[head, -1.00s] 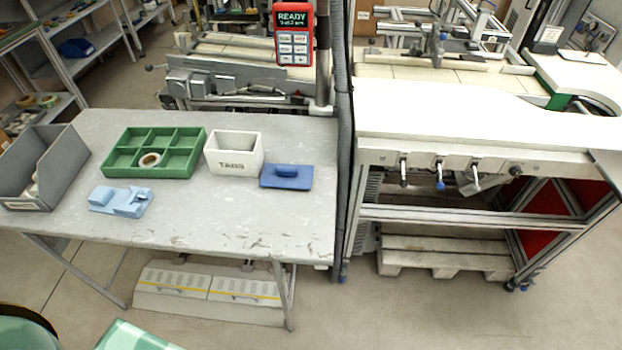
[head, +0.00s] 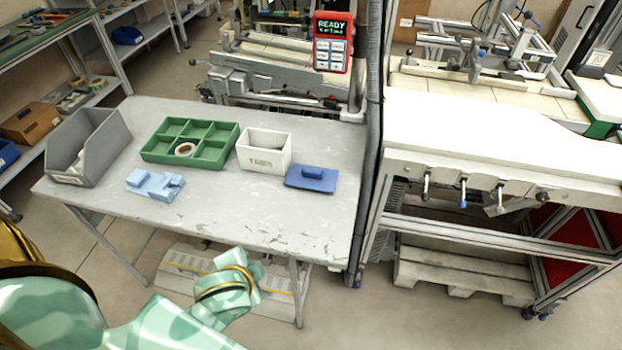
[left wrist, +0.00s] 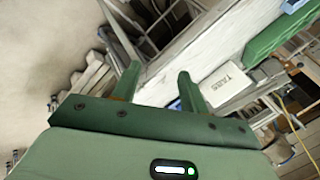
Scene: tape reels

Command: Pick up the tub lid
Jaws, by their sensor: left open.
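The blue tub lid (head: 312,178), a flat plate with a raised handle, lies on the grey table right of the white tub (head: 264,152) labelled TABS. In the left wrist view the tub (left wrist: 224,86) shows right of my fingers, and a sliver of blue, likely the lid (left wrist: 175,104), shows between them. My left gripper (left wrist: 158,76) is open and empty, its two green fingers apart. In the head view my left arm is low in front of the table, and its fingers cannot be made out. My right gripper is in neither view.
The table (head: 270,215) also holds a green compartment tray (head: 222,160) with a tape reel (head: 185,149), a light blue fixture (head: 155,185) and a grey bin (head: 112,140). A dark post (head: 371,130) stands by the table's right edge. The table's front right is clear.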

